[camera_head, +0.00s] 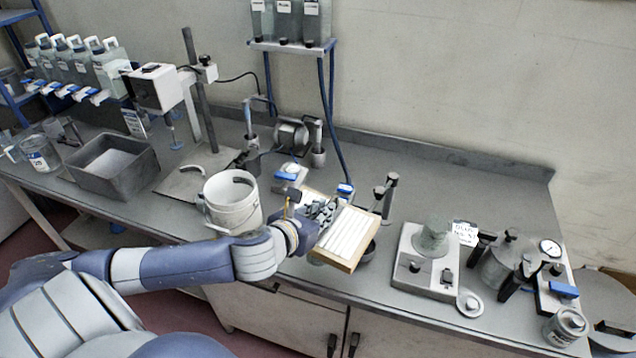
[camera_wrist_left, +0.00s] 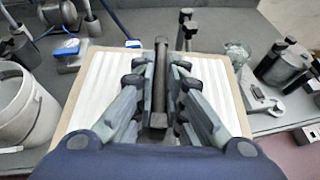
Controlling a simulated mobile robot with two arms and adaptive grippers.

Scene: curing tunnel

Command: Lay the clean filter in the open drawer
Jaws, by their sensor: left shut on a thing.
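The filter (camera_head: 350,236) is a white pleated panel in a pale wooden frame. It is held tilted above the front part of the bench. My left gripper (camera_head: 321,211) is shut on it. In the left wrist view, the filter (camera_wrist_left: 95,84) spreads out on both sides of my left gripper (camera_wrist_left: 160,88), with a dark bar between the fingers. The fingers cover the filter's middle. My right gripper is in neither view. I cannot make out an open drawer for certain; cabinet fronts (camera_head: 385,340) with dark handles show below the bench.
A white bucket (camera_head: 232,207) stands close to my left wrist. A grey bin (camera_head: 113,168) is at the left. A device with a clear cup (camera_head: 432,241) and a clamped pot (camera_head: 508,262) are at the right. Bare bench (camera_head: 440,180) lies at the back right.

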